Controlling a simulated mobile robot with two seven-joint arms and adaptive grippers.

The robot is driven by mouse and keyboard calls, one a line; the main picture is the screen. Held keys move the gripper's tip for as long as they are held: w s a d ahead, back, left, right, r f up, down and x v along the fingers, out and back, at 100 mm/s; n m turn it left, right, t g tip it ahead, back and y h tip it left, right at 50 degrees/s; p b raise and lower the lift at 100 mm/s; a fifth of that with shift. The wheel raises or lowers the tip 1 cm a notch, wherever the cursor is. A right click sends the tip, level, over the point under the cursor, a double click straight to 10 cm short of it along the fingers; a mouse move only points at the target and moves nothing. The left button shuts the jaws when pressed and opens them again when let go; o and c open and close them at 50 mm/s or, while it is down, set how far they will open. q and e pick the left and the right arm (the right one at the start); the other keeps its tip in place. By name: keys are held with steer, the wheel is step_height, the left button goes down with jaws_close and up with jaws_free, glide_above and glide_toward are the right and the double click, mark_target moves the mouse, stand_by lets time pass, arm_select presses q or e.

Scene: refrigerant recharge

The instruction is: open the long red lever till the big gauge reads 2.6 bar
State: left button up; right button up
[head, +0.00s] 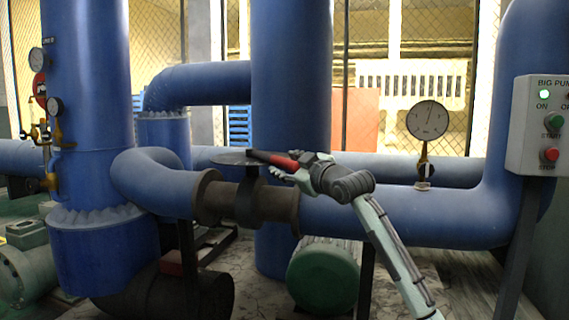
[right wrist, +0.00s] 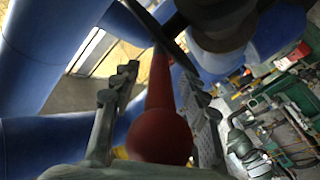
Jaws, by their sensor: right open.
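The long red lever (head: 274,159) sticks out to the right from a dark disc on the valve (head: 245,203) in the blue pipe. My right gripper (head: 285,169) is at the lever's handle end. In the right wrist view the lever (right wrist: 160,100) runs between the two fingers of my gripper (right wrist: 160,86), its rounded red end towards the camera. The fingers are spread, with gaps visible beside the lever. The big gauge (head: 428,120) stands on the pipe at right. Its needle points nearly straight up, leaning slightly right; its numbers are too small to read. My left gripper is not in view.
A pump control box (head: 540,125) with a lit green lamp, a green and a red button is at the right. Two small gauges (head: 38,59) (head: 54,105) are on the left blue column. A green motor (head: 323,277) sits below the pipe.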

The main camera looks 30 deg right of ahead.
steer(key=shift+w, duration=0.45)
steer(key=shift+c, duration=0.6)
jaws_close()
